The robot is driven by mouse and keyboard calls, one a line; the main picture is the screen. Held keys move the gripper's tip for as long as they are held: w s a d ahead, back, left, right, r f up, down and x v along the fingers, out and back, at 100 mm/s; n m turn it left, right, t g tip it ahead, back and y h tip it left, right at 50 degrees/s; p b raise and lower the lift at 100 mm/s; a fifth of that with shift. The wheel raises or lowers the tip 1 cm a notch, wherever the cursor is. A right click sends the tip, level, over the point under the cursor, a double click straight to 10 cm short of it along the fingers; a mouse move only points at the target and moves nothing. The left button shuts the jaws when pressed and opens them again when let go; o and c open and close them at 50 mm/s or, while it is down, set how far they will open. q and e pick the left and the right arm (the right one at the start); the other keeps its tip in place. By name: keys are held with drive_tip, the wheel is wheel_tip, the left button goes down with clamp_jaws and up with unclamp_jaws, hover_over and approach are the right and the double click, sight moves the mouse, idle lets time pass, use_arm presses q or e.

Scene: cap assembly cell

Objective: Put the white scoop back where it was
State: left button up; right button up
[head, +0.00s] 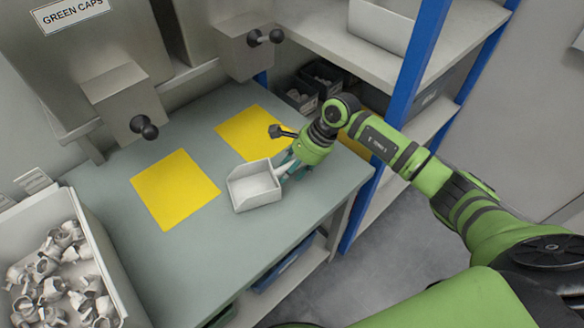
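The white scoop (256,188) is a square open pan with a short handle (284,169) on its right side. It is over the front right part of the grey-green table, and its pan looks empty. My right gripper (287,172) reaches in from the right and appears shut on the scoop's handle. The fingertips are partly hidden by the handle and wrist. I cannot tell whether the scoop touches the tabletop or is just above it. My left gripper is not in view.
Two yellow mats, left (175,189) and right (249,136), lie bare on the table (200,235). Metal dispensers with dark knobs (144,127) stand behind. A bin of whitish parts (60,270) is at left. A blue-posted shelf (410,75) stands at right.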

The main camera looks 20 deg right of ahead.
drive_tip(key=shift+r, duration=0.1)
drive_tip(key=b+v, duration=0.2)
drive_tip(key=v, duration=1)
